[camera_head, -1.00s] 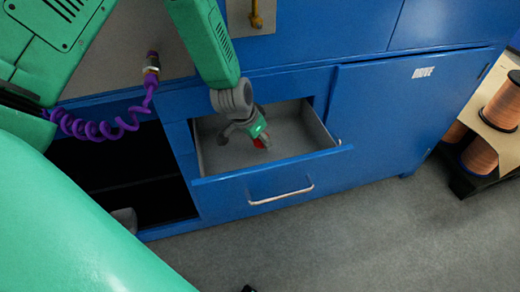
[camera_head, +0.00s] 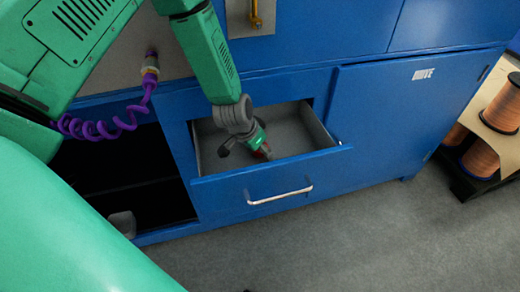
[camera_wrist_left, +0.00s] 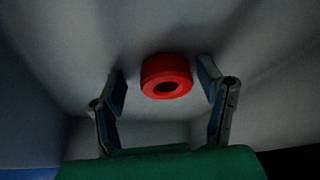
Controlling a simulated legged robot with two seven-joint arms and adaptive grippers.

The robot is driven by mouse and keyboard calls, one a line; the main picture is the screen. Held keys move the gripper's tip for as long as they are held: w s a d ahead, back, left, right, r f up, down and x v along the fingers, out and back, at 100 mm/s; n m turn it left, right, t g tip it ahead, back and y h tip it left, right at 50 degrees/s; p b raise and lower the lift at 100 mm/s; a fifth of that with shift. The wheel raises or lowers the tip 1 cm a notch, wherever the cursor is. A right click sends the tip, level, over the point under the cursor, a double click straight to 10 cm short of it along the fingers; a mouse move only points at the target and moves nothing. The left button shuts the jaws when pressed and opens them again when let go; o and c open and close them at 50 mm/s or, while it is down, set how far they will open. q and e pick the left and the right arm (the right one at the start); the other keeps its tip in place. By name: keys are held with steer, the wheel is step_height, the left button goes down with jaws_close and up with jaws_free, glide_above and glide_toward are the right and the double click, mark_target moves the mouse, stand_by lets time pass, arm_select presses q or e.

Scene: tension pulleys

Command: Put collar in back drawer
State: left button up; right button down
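The red collar (camera_wrist_left: 167,76) is a short ring with a dark hole, seen in the left wrist view inside the grey drawer. It lies between the two fingers of my left gripper (camera_wrist_left: 162,80), with a gap on each side. The fingers are spread and do not grip it. In the head view, my left gripper (camera_head: 245,146) reaches down into the open blue drawer (camera_head: 265,178). A small bit of red shows at its tip, and the rest of the collar is hidden there. My right gripper is not in view.
The drawer's silver handle (camera_head: 280,196) faces the floor. A dark open cabinet bay (camera_head: 125,180) is to the left, with a grey object (camera_head: 122,223) low in it. A purple coiled hose (camera_head: 120,122) hangs nearby. Copper spools (camera_head: 502,105) stand at the right.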

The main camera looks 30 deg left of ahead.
arm_select(q)
steer(key=shift+s, duration=0.1)
steer(key=shift+r, duration=0.25)
steer(key=p+v, duration=0.3)
steer(key=v, duration=0.8)
steer(key=shift+r, duration=0.35)
steer(key=shift+s+a, duration=0.1)
steer(key=shift+s, duration=0.05)
